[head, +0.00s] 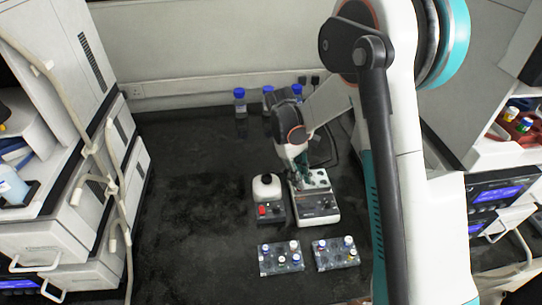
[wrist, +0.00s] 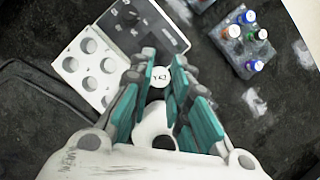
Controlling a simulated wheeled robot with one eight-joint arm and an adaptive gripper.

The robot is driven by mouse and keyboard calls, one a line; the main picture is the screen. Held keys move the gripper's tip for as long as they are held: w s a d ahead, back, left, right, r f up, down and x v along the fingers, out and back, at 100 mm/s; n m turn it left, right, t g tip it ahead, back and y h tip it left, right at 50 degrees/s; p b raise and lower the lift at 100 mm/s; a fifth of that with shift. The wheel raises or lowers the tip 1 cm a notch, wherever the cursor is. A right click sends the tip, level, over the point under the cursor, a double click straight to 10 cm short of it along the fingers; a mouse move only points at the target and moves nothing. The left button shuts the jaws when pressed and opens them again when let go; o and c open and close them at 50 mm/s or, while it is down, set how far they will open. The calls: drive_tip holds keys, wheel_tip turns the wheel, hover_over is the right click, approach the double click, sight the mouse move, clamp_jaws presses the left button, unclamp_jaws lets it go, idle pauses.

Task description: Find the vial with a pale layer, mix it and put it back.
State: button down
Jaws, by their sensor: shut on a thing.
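My gripper (head: 302,178) is low over the left part of the white block with holes (head: 318,203). In the wrist view its teal fingers (wrist: 160,85) are shut on a vial with a white, marked cap (wrist: 161,77). The vial's body and any layer in it are hidden. The wrist view shows the block's round holes (wrist: 88,46) to the left of the fingers. The mixer (head: 268,190), with a pale top and a red switch, stands just left of the block. Two clear racks (head: 267,269) (head: 322,265) hold capped vials in front; one rack shows in the wrist view (wrist: 233,55).
Blue-capped bottles (head: 239,98) stand at the back by the wall. Stacked instruments (head: 75,235) flank the bench on the left, with others on the right. A dark cable (wrist: 35,85) runs beside the block. The left part of the dark bench is clear.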

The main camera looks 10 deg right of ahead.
drive_tip(key=w+a+r+n+t, duration=0.1)
drive_tip(key=w+a+n+t, duration=0.1)
drive_tip(key=n, duration=0.4)
drive_tip(key=w+a+r+n+t, duration=0.1)
drive_tip(key=w+a+n+t, duration=0.1)
drive_tip(key=n, duration=0.3)
drive_tip(key=w+a+r+n+t+h+b, duration=0.1)
drive_tip(key=w+a+n+t, duration=0.1)
drive_tip(key=a+n, duration=0.2)
drive_tip(key=shift+a+n, duration=0.2)
drive_tip(key=shift+n, duration=1.1)
drive_tip(key=shift+w+a+f+n+t+b, duration=0.15)
drive_tip(key=shift+a+f+n+b, duration=0.1)
drive_tip(key=shift+f+n+b, duration=0.25)
drive_tip(key=shift+w+a+f+n+t+b, duration=0.1)
drive_tip(key=shift+a+f+n+t+b, duration=0.2)
drive_tip(key=shift+f, duration=0.3)
drive_tip(key=shift+w+a+f+n+t+b, duration=0.1)
drive_tip(key=shift+w+a+f+n+b, duration=0.1)
drive_tip(key=shift+f+n+b, duration=0.3)
